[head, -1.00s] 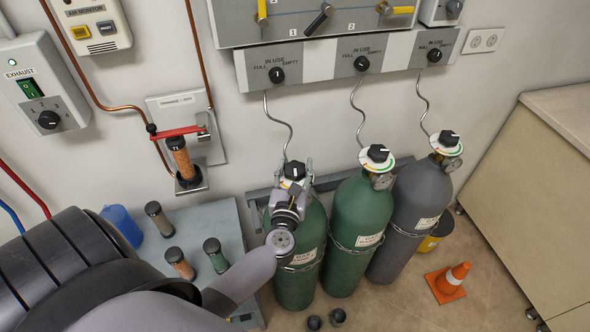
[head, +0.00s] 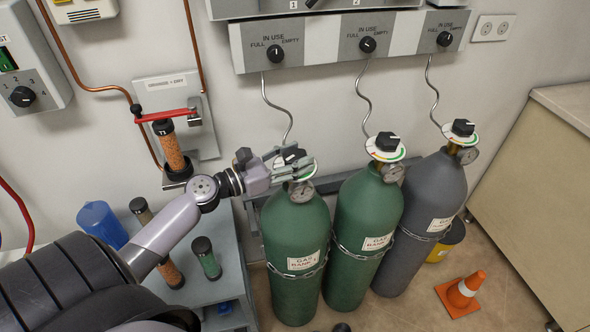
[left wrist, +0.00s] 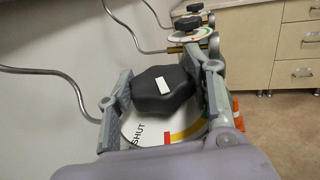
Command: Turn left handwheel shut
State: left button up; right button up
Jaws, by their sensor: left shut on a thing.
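The left handwheel (head: 293,155) is a black knob on top of the left green cylinder (head: 296,238), labelled as gas bank 1. In the left wrist view the handwheel (left wrist: 163,90) shows a white mark on top. It sits over a white dial plate (left wrist: 140,130) with the word SHUT and red, yellow and green bands. My left gripper (head: 291,161) reaches in from the left and is shut on the handwheel, one finger on each side. The fingers partly hide the handwheel and dial in the head view. My right gripper is not in view.
A second green cylinder (head: 362,245) and a grey cylinder (head: 432,205) stand close to the right, each with a black handwheel. A grey panel (head: 320,42) hangs above. A red lever (head: 163,115) is on the wall.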

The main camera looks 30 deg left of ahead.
pick_arm(q)
jog(key=shift+m+g+h+b, duration=1.1)
jog(key=shift+m+h+b, duration=0.2)
jog(key=shift+h, duration=0.4)
jog(key=o, duration=1.2)
jog(key=shift+a, duration=0.1)
jog(key=v, duration=1.2)
jog(key=shift+w+a, duration=0.1)
